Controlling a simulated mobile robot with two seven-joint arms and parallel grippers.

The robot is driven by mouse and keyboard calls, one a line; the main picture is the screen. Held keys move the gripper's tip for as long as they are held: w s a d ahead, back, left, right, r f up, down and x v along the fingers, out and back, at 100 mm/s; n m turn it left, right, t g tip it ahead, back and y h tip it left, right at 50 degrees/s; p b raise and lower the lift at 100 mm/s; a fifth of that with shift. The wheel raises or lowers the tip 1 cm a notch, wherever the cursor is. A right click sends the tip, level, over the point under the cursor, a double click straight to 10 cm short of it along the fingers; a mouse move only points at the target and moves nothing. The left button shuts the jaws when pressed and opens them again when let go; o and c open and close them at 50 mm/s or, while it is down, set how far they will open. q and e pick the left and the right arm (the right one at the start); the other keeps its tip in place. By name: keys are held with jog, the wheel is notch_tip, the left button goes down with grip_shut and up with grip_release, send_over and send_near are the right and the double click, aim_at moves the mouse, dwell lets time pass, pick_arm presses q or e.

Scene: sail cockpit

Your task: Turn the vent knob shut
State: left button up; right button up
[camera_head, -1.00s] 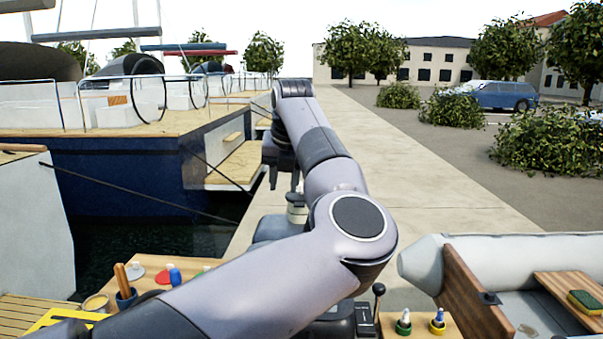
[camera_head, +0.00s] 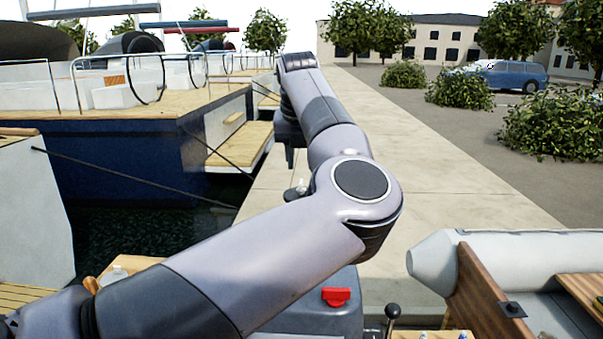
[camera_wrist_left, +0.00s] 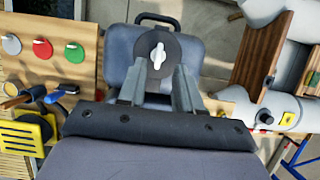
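The vent knob (camera_wrist_left: 158,57) is a white, elongated knob on a round dark cap. In the wrist view it sits on a blue-grey tank (camera_wrist_left: 116,72) with a black handle at its far end. My left gripper (camera_wrist_left: 158,84) is open and empty, with one finger to each side below the knob in that view. The knob lies just beyond the gap between the fingers, and I see no contact. In the head view my left gripper (camera_head: 290,158) points down just above the small dark cap (camera_head: 297,192) with a white top. My arm hides much beneath it. My right gripper is not in view.
A wooden panel with white, red (camera_wrist_left: 42,48) and green (camera_wrist_left: 75,52) knobs is left of the tank. A grey dinghy (camera_head: 440,262) lies at the right. A blue-grey casing with a red part (camera_head: 336,297) shows below my arm. The quay (camera_head: 430,165) is clear.

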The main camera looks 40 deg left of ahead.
aim_at(302, 180)
pick_arm(q)
jog(key=shift+p+x, duration=0.4)
jog(key=shift+x, duration=2.3)
grip_shut()
